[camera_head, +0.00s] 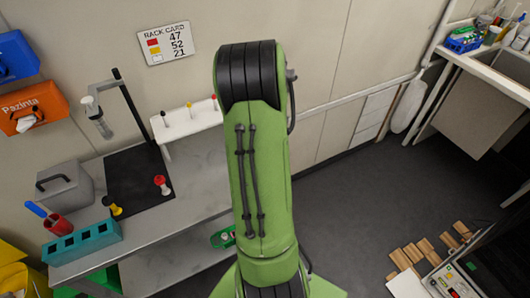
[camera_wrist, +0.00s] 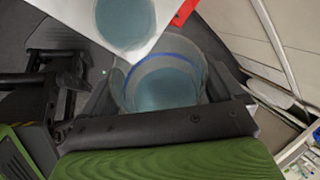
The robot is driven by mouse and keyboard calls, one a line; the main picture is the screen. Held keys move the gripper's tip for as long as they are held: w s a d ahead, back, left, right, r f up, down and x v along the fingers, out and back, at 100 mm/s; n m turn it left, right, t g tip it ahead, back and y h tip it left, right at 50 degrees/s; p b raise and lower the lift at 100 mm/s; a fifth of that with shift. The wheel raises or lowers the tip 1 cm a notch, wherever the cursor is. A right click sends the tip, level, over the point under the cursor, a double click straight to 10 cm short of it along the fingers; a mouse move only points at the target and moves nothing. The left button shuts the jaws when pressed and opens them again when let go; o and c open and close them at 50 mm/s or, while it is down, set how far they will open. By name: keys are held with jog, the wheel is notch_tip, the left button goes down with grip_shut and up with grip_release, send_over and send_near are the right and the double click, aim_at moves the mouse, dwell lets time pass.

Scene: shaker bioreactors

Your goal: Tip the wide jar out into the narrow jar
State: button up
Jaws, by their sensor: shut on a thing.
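In the wrist view a clear wide jar (camera_wrist: 163,83) with a blue line around it holds blue-grey liquid. My gripper (camera_wrist: 165,95) is shut on it, a dark jaw on each side. A second round vessel (camera_wrist: 125,20) with similar blue-grey contents shows at the top, partly cut off, over a white surface (camera_wrist: 82,14); it appears to be the narrow jar. I cannot tell the gap between the two. In the head view my green arm hides my gripper and both jars.
A grey bench (camera_head: 185,208) on the left carries a teal rack (camera_head: 82,243), a grey box (camera_head: 66,190), a black mat with a stand (camera_head: 138,182) and a white peg rack (camera_head: 188,122). Wooden blocks (camera_head: 425,248) lie on the floor at right. The floor (camera_head: 350,215) between is clear.

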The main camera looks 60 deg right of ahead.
dwell(0.4)
jog(key=shift+w+a+r+g+h, duration=0.15)
jog(key=shift+w+g+h, duration=0.15)
jog(key=shift+g+h, duration=0.3)
jog(key=shift+s, duration=0.1)
dwell(0.6)
jog(key=shift+w+a+n+g+h, duration=0.15)
jog(key=shift+w+n+g+h, duration=0.15)
jog(key=shift+g, duration=0.5)
dwell(0.4)
